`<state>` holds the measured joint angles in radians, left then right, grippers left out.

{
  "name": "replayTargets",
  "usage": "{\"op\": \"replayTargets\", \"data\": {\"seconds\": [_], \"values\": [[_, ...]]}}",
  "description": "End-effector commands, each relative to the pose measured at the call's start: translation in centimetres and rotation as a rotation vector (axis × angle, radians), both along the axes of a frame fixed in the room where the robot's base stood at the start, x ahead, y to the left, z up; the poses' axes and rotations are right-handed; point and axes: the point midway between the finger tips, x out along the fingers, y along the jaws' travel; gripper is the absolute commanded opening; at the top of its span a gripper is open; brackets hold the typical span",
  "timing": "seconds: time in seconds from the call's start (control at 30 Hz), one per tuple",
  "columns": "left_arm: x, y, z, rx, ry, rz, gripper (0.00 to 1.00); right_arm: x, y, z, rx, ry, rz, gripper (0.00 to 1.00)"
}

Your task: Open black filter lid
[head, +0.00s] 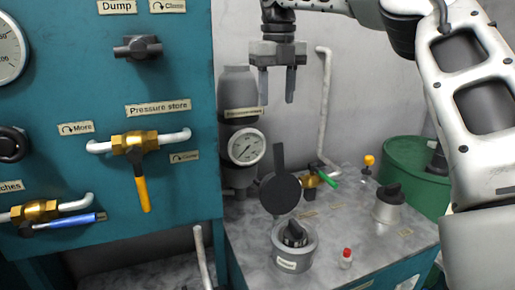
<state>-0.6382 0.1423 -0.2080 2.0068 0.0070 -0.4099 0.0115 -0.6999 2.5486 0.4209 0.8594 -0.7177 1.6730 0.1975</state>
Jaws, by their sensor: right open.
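The black filter lid (281,194) is a round disc with a flat handle pointing up. It stands raised at the back of a grey cylindrical filter housing (295,262) on the metal bench. The housing's top is uncovered, and a black part (295,234) shows inside it. My right gripper (277,98) points down with its two fingers apart and empty. It is well above the lid, in front of the grey wall, and touches nothing. My left gripper is not in view.
A teal panel (180,75) with valves fills the left side. A pressure gauge (246,147) on a grey cylinder is behind the lid. A green-handled valve (325,178), a red-capped bottle (346,258) and a black-knobbed grey canister (388,207) stand on the bench. A green drum (405,158) is behind.

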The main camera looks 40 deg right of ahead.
Motion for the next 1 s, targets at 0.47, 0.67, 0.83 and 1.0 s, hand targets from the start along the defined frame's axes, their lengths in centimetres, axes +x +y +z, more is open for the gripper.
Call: {"op": "replayTargets", "data": {"seconds": [0.47, 0.67, 0.83, 1.0], "values": [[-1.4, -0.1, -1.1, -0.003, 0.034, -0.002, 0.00, -0.2, 0.0, -8.7, 0.004, 0.004, 0.000, 0.44], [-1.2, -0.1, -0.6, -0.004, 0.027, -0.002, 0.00, -0.2, 0.0, -12.5, 0.003, 0.002, 0.000, 0.44], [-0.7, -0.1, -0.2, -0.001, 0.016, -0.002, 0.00, -0.2, 0.0, -14.7, 0.003, 0.001, -0.001, 0.44], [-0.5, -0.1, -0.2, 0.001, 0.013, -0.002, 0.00, -0.2, 0.0, -15.6, 0.002, -0.002, -0.001, 0.44]]}}
